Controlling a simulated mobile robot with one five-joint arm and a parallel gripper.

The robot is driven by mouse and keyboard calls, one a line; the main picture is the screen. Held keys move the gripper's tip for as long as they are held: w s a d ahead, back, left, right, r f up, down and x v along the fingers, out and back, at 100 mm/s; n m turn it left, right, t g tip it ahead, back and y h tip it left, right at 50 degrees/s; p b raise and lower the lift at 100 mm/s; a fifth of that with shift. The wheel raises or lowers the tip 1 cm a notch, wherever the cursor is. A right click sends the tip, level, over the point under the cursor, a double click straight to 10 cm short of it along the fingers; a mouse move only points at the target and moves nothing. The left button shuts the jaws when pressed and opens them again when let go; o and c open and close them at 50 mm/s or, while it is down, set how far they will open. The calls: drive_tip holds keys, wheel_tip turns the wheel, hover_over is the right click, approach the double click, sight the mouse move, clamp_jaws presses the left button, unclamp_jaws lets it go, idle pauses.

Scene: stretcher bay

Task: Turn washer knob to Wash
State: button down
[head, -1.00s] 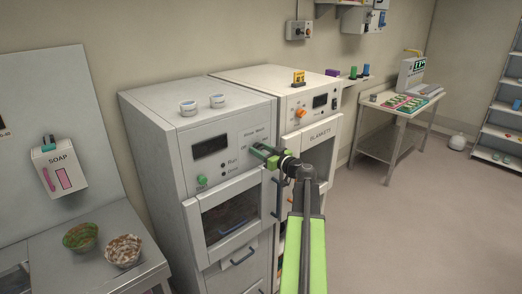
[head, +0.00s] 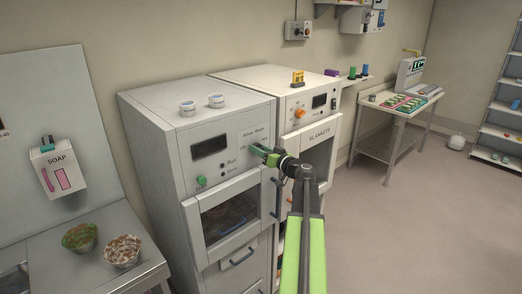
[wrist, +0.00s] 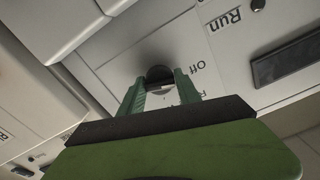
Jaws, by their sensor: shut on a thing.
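The washer (head: 160,130) is the grey-white machine at the left of the pair, with a dark display (head: 210,145) and a green button (head: 202,181). My gripper (head: 259,151) is at the right part of its front panel, shut on the knob. In the wrist view the green fingers (wrist: 163,92) stand on either side of the dark round knob (wrist: 159,74). "Off" and "Run" print show beside it. Most of the knob and some dial print are hidden by the fingers, so I cannot tell its setting.
A second machine marked "BLANKETS" (head: 320,132) stands to the right, with an orange knob (head: 299,114). Two bowls (head: 122,251) stand on the bench at left. The floor (head: 400,220) at right is clear.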

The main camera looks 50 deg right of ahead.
drive_tip(key=m, duration=0.4)
drive_tip(key=shift+m, duration=0.3)
drive_tip(key=m, duration=1)
drive_tip(key=shift+m, duration=0.4)
drive_tip(key=m, duration=0.4)
drive_tip(key=shift+m, duration=0.4)
drive_tip(key=c, duration=0.9)
unclamp_jaws()
drive_tip(key=shift+s, duration=0.15)
